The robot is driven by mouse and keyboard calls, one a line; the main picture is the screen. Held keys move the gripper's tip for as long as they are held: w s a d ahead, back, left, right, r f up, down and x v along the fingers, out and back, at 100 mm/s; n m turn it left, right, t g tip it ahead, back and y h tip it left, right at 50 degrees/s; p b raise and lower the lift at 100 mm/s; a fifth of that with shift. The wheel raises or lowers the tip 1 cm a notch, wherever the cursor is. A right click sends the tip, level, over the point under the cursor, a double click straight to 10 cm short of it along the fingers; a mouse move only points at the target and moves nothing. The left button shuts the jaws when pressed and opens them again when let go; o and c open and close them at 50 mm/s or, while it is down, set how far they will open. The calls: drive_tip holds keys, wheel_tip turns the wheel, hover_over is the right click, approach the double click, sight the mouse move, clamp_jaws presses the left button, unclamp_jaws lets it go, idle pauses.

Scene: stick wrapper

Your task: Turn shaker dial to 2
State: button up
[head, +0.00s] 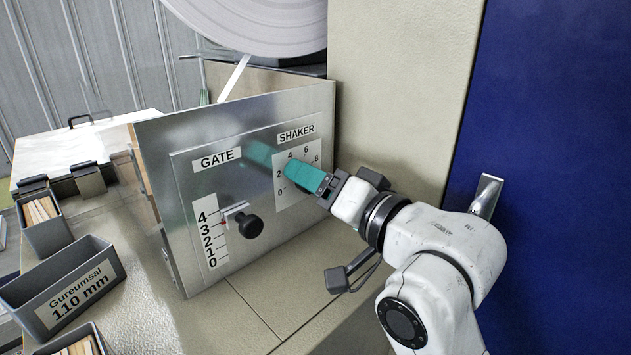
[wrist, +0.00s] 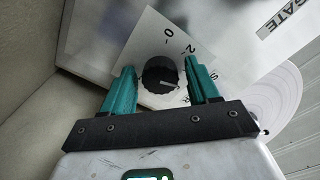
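The shaker dial (wrist: 160,75) is a round black ribbed knob on a white scale plate (head: 284,196) under the SHAKER label (head: 296,133). In the wrist view, 0 and 2 show above the knob. A small white mark on the knob faces lower right, away from 2; the number it faces is hidden. My gripper (wrist: 159,66) is open, its teal fingers on either side of the knob, with visible gaps.
On the same metal panel (head: 175,160), the GATE scale (head: 210,233) has a black knob (head: 250,225) left of my gripper. Grey bins (head: 65,285) stand at the lower left. A beige wall (head: 395,80) and a blue panel (head: 560,120) are on the right.

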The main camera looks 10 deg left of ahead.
drive_tip(key=c, duration=0.9)
drive_tip(key=shift+c, duration=0.2)
drive_tip(key=n+b, duration=0.5)
drive_tip(key=n, duration=0.4)
drive_tip(key=shift+f+n+b, duration=0.1)
drive_tip(key=shift+n+b, duration=0.2)
drive_tip(key=shift+b, duration=0.1)
drive_tip(key=o, duration=1.1)
drive_tip(key=shift+c, duration=0.2)
